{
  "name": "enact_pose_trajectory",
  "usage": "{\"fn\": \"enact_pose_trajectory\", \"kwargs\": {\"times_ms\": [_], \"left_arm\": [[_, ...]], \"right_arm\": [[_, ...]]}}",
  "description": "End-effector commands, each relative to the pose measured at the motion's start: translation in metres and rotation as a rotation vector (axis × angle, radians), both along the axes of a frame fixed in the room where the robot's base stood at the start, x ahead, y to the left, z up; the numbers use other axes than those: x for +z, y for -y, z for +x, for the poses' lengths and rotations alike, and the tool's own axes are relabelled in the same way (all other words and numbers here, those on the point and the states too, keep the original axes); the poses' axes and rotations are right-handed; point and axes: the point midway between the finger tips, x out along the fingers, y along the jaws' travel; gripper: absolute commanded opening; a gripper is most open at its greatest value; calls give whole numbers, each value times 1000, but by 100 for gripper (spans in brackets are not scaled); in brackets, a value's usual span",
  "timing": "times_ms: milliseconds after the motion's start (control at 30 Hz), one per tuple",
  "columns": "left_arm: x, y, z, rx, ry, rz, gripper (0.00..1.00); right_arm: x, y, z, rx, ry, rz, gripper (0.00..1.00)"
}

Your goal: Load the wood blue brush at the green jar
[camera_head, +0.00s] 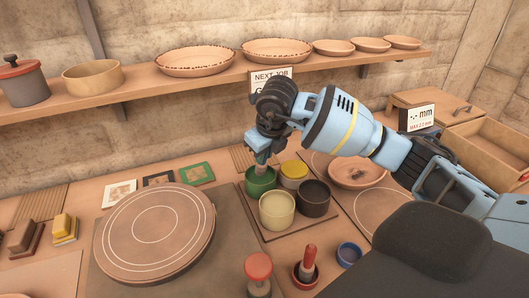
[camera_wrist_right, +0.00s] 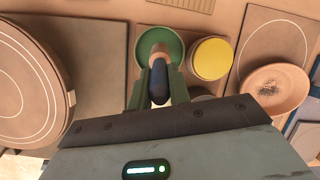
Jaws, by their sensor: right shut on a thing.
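The green jar (camera_head: 260,182) stands at the back left of a small group of jars on a tray. It also shows in the right wrist view (camera_wrist_right: 158,34). My right gripper (camera_head: 263,142) is directly above it, pointing down. In the right wrist view the gripper (camera_wrist_right: 158,82) is shut on the wood blue brush (camera_wrist_right: 159,92), whose dark blue part sits between the fingers. The brush's lighter end reaches over the green jar's opening; how deep it goes is hard to tell. My left gripper is not in view.
A yellow jar (camera_head: 294,172), a cream jar (camera_head: 277,212) and a dark jar (camera_head: 314,200) stand close beside the green one. A large round wheel (camera_head: 155,232) lies to the left. A shallow bowl (camera_head: 356,172) is at right. A shelf (camera_head: 180,87) with bowls runs behind.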

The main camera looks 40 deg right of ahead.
Motion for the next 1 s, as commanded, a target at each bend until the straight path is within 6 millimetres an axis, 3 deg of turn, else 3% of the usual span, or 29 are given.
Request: {"fn": "enact_pose_trajectory", "kwargs": {"times_ms": [1000], "left_arm": [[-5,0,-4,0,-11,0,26]], "right_arm": [[-11,0,0,0,0,0,0]]}}
